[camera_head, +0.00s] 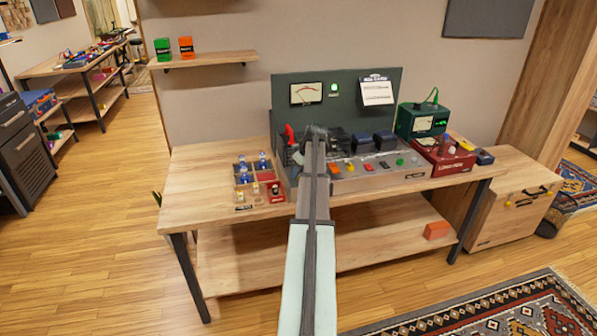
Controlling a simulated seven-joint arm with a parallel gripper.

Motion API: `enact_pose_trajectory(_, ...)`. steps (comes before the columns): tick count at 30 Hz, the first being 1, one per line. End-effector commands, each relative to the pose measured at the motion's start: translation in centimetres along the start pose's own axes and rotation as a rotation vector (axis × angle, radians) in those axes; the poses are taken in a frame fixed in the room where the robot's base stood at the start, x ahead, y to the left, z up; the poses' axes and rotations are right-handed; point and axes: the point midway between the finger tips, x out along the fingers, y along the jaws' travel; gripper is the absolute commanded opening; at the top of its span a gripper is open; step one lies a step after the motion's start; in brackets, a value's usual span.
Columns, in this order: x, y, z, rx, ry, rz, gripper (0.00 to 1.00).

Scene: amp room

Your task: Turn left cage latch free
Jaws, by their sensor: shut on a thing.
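My gripper (316,133) reaches over the workbench to the left part of the amp unit, in front of the dark cage (338,143). It is shut on a small part at the cage's left side, which I take to be the left cage latch. The fingers and my arm cover the latch, so its angle cannot be seen. A red lever or handle (289,135) stands just left of the gripper. The amp's back panel (360,97) carries a meter, a lit lamp and a paper sheet.
A compartment tray (243,198) with blue-topped and other small parts lies left of the amp on the bench (190,185). To the right are a green meter box (421,119) and a red box (443,160). A wall shelf (205,61) is above left. The bench's left end is clear.

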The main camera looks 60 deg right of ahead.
Motion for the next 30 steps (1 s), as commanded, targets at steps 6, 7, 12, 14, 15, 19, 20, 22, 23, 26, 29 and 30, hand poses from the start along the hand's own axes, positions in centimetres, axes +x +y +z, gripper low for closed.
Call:
enact_pose_trajectory(6,-0.01,0.0,0.0,0.0,0.0,0.0,0.01)
enact_pose_trajectory(7,-0.01,-0.01,0.0,0.001,0.0,0.0,0.01)
enact_pose_trajectory(12,-0.02,-0.06,0.02,0.024,0.0,0.011,0.01)
enact_pose_trajectory(14,-0.01,-0.09,0.03,0.044,0.0,0.019,0.01)
enact_pose_trajectory(15,-0.01,-0.13,0.03,0.059,0.0,0.025,0.01)
enact_pose_trajectory(19,-0.01,-0.24,0.01,0.132,0.0,0.055,0.01)
enact_pose_trajectory(20,-0.01,-0.26,0.02,0.151,0.0,0.064,0.01)
enact_pose_trajectory(22,0.0,-0.32,-0.01,0.2,0.0,0.084,0.01)
enact_pose_trajectory(23,0.0,-0.32,-0.02,0.223,0.0,0.093,0.01)
enact_pose_trajectory(26,0.0,-0.36,-0.02,0.297,0.0,0.123,0.01)
enact_pose_trajectory(29,0.0,-0.36,-0.03,0.367,0.001,0.153,0.01)
enact_pose_trajectory(30,0.0,-0.37,-0.03,0.394,0.0,0.164,0.01)
